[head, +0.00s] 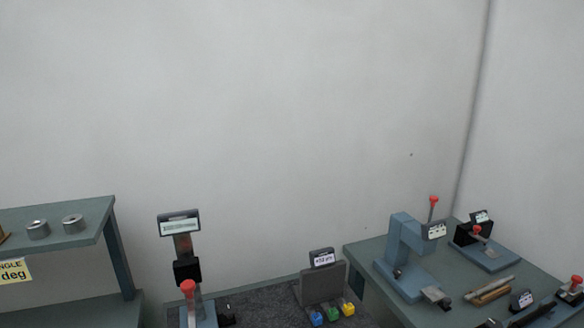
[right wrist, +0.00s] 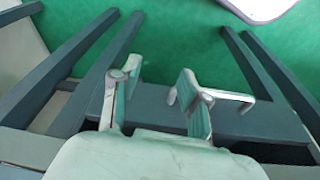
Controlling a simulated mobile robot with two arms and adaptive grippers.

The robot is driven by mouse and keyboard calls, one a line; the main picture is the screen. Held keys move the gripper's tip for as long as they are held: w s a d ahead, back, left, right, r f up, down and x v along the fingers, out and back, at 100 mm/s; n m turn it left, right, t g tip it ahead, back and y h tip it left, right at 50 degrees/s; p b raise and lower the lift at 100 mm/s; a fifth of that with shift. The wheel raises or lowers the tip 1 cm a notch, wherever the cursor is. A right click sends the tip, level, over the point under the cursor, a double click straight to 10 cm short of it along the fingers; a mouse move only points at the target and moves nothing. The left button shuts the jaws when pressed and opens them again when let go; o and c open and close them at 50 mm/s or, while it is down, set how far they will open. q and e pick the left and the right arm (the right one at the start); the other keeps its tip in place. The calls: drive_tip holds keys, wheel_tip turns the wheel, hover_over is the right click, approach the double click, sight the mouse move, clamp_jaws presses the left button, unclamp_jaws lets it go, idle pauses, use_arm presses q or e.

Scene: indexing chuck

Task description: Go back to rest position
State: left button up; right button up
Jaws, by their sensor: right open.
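My right gripper (right wrist: 160,97) shows in the right wrist view with its two fingers apart and nothing between them. It hangs above blue-grey frame bars and a green floor. Neither gripper shows in the head view. My left gripper is in no frame.
In the head view a shelf (head: 60,243) with two metal rings stands at left. A device with a display (head: 179,226) and red knob stands on a dark mat (head: 262,307). A bench (head: 365,258) at right holds a blue press (head: 402,262) and several tools. Green floor (right wrist: 185,40) lies below my right gripper.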

drive_tip(key=s+f+g, duration=0.1)
drive_tip(key=s+f, duration=0.2)
drive_tip(key=f, duration=0.4)
drive_tip(key=s+f, duration=0.3)
drive_tip(key=f, duration=0.5)
drive_tip(key=s+d+f, duration=0.3)
drive_tip(key=s+f, duration=0.7)
drive_tip(key=s, duration=0.3)
drive_tip(key=shift+d+g+b, duration=0.15)
drive_tip(key=shift+g+b, duration=0.25)
